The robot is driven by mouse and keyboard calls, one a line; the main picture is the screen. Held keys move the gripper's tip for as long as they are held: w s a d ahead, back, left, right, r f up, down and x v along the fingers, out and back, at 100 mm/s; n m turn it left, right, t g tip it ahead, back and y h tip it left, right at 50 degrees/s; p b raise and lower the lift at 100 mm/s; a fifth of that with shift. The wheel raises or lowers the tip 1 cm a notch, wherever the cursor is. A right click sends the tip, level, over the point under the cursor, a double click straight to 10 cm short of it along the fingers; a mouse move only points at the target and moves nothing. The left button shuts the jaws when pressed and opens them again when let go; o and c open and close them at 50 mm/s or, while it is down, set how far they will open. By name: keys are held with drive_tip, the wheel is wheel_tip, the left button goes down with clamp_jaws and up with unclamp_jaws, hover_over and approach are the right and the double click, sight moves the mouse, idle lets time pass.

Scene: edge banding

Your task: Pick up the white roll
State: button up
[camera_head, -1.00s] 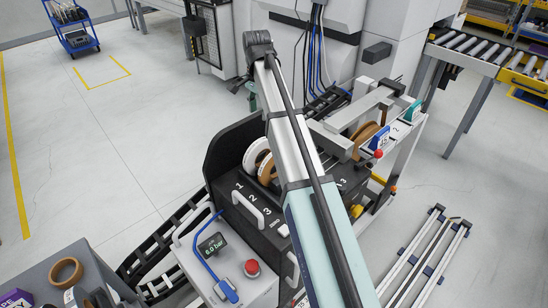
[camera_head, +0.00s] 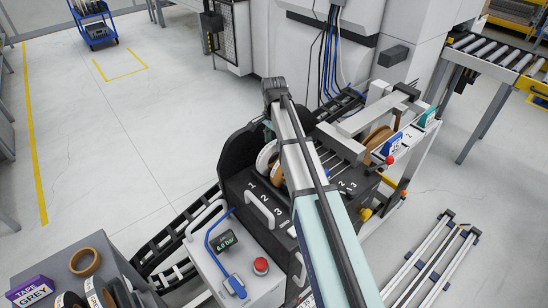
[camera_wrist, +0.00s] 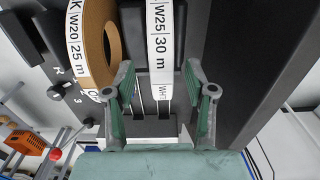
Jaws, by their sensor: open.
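The white roll (camera_wrist: 160,35), labelled "W25 30 m" and cut-off letters, stands on edge in the wrist view. My gripper (camera_wrist: 158,70) is open, with one finger on each side of the roll's near part. I cannot tell whether either finger touches it. In the head view the white roll (camera_head: 265,160) stands in the black numbered holder (camera_head: 262,200), partly hidden by my arm.
A brown roll (camera_wrist: 98,45), labelled "W20 25 m", stands close to the left finger. A dark panel (camera_wrist: 245,60) is on the right. In the head view, a grey cart (camera_head: 120,265) at bottom left carries a loose brown roll (camera_head: 85,262) and a "TAPE GREY" box (camera_head: 32,290).

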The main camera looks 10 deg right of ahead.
sight(274, 149)
drive_tip(key=shift+w+f+p, duration=0.15)
drive_tip(key=shift+f+p, duration=0.8)
drive_tip(key=shift+f, duration=1.3)
clamp_jaws()
